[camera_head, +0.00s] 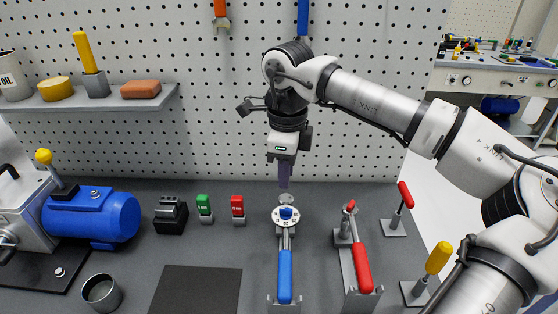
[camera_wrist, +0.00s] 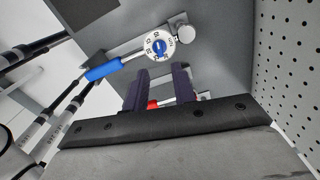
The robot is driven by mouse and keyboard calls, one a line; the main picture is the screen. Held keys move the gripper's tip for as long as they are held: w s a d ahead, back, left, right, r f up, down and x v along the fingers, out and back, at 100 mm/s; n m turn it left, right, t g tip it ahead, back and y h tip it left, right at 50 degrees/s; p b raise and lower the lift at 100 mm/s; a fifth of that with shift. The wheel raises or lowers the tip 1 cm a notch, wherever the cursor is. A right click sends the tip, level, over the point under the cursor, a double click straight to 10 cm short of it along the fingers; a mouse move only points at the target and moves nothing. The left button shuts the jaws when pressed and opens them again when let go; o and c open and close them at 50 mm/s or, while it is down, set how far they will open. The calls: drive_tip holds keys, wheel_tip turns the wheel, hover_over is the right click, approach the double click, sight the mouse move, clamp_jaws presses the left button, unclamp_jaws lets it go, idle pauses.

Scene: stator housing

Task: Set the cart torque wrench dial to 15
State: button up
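A torque wrench with a blue handle (camera_head: 285,277) stands in a holder on the grey bench. Its round white dial (camera_head: 286,215) has a blue knob in the middle. The dial also shows in the wrist view (camera_wrist: 158,44), with marks around its rim too small to read surely; the blue handle lies to its left there (camera_wrist: 103,72). My gripper (camera_head: 284,178) hangs above and slightly behind the dial, apart from it. In the wrist view its two dark fingers (camera_wrist: 160,88) are apart with nothing held between them; a red thing shows beyond the gap.
A red-handled wrench (camera_head: 362,267) stands to the right in its own holder. Red (camera_head: 404,195) and yellow (camera_head: 438,258) levers stand further right. Green (camera_head: 204,208) and red (camera_head: 237,209) blocks, a blue motor (camera_head: 91,215) and a dark mat (camera_head: 196,291) lie left. A pegboard (camera_head: 210,140) rises behind.

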sight(286, 209)
drive_tip(key=shift+s+d+f+b, duration=0.15)
drive_tip(key=shift+f+b, duration=0.5)
drive_tip(key=shift+f, duration=0.3)
drive_tip(key=shift+f+b, duration=1.9)
drive_tip(key=shift+f, duration=1.45)
drive_tip(key=shift+f+b, duration=0.15)
drive_tip(key=shift+b, duration=0.15)
drive_tip(key=shift+c, duration=0.5)
